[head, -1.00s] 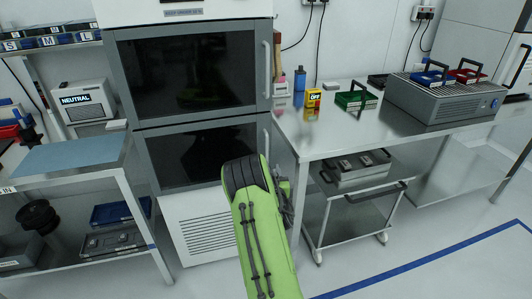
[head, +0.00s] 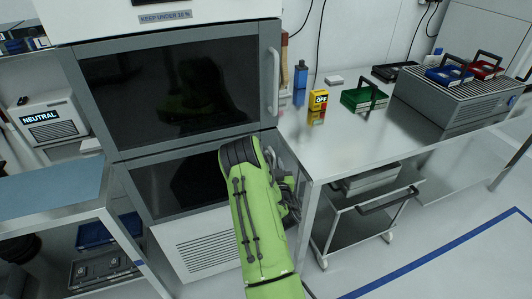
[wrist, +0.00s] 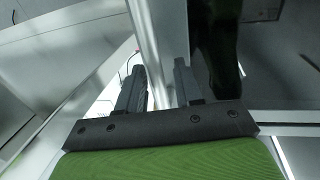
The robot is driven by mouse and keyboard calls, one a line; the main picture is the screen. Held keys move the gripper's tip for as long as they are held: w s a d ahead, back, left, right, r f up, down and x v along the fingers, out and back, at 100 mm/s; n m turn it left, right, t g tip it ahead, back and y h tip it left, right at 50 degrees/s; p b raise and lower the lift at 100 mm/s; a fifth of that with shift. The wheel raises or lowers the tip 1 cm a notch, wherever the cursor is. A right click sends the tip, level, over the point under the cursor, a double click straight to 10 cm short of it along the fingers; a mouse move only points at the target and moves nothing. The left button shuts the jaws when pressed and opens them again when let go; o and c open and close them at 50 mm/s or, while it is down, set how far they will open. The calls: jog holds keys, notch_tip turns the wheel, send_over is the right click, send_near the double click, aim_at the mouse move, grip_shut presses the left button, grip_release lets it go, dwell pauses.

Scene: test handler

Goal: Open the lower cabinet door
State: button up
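The lower cabinet door (head: 175,187) has a dark glass panel in a grey frame and looks closed, below the matching upper door (head: 180,85). My green arm covers its right edge in the head view, so its handle is hidden there. My gripper (wrist: 159,64) is open in the wrist view, its two dark fingers apart. A grey upright bar (wrist: 148,30) runs down behind and between the fingers. I cannot tell whether it is the door's frame or handle, nor whether a finger touches it. Dark glass shows to its right.
A steel table (head: 330,140) stands close to the right of the cabinet, with a cart (head: 350,225) below it. A yellow OFF block (head: 318,99) and a green tray (head: 362,98) are on the table. A shelf bench (head: 50,190) stands at the left.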

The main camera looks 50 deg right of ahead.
jog(key=shift+d, duration=0.1)
jog(key=shift+r, duration=0.1)
jog(key=shift+c, duration=0.3)
grip_shut()
jog(key=shift+s, duration=0.1)
